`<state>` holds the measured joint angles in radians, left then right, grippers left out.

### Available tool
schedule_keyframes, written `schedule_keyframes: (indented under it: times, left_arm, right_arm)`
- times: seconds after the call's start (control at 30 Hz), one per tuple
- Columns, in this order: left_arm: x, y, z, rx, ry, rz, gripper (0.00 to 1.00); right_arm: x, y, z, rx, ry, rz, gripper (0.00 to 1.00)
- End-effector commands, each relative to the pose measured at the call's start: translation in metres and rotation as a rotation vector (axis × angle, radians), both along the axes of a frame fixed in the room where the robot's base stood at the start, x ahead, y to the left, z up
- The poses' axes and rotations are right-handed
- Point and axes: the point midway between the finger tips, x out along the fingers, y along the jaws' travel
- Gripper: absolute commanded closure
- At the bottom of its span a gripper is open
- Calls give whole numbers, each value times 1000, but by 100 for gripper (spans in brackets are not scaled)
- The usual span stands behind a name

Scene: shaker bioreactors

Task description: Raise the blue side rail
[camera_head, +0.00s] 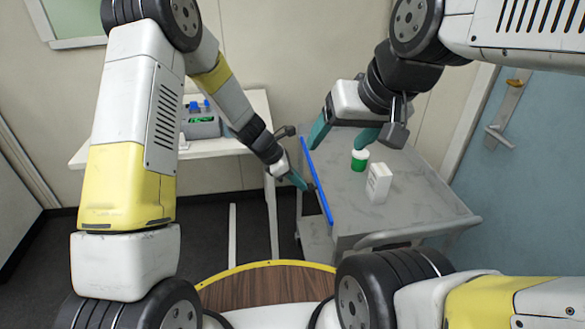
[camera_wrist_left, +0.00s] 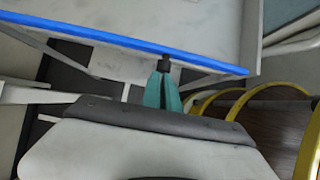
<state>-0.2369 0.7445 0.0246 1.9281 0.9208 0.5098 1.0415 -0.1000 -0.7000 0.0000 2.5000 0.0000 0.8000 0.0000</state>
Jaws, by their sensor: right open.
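The blue side rail (camera_head: 324,204) runs along the left edge of the grey cart (camera_head: 420,200). It also crosses the upper part of the left wrist view (camera_wrist_left: 100,37) as a slanting blue bar. A small dark knob (camera_wrist_left: 164,62) sits at the rail's lower side in that view. My left gripper (camera_head: 304,185) is at the rail's outer side, around the middle of its length. Its teal fingers (camera_wrist_left: 163,74) are close together, with their tips on the dark knob. My right gripper (camera_head: 344,140) is open above the far end of the cart, its fingers apart and empty.
A green jar with a white lid (camera_head: 360,160) and a white bottle (camera_head: 379,183) stand on the cart top. A white table (camera_head: 225,147) with a grey device (camera_head: 201,124) is at the back left. A blue door (camera_head: 530,150) is on the right.

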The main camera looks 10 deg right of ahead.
Motion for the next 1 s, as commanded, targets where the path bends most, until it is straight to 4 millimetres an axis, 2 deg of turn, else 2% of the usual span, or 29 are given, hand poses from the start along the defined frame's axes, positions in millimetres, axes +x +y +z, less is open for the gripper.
schedule_keyframes:
  times: [0.03,0.17,0.27,0.4,0.5,0.7,0.83,1.0]
  left_arm:
    - [-2,-15,9,-24,-5,-17,100]
    - [0,-9,9,-22,-5,-15,100]
    - [3,4,6,-16,-4,-11,100]
    - [7,32,3,-7,-1,-2,100]
    - [7,35,33,-6,-10,-8,100]
    - [6,47,72,-4,-5,-5,100]
    - [5,51,88,-3,-3,-6,100]
    - [5,55,97,-2,0,-4,100]
  right_arm:
    - [0,0,0,0,0,0,27]
    - [0,0,0,0,0,0,27]
    - [0,0,0,0,0,0,27]
    - [0,0,0,0,0,0,27]
    - [0,0,0,0,0,0,27]
    - [0,0,0,0,0,0,27]
    - [0,0,0,0,0,0,27]
    - [0,0,0,0,0,0,27]
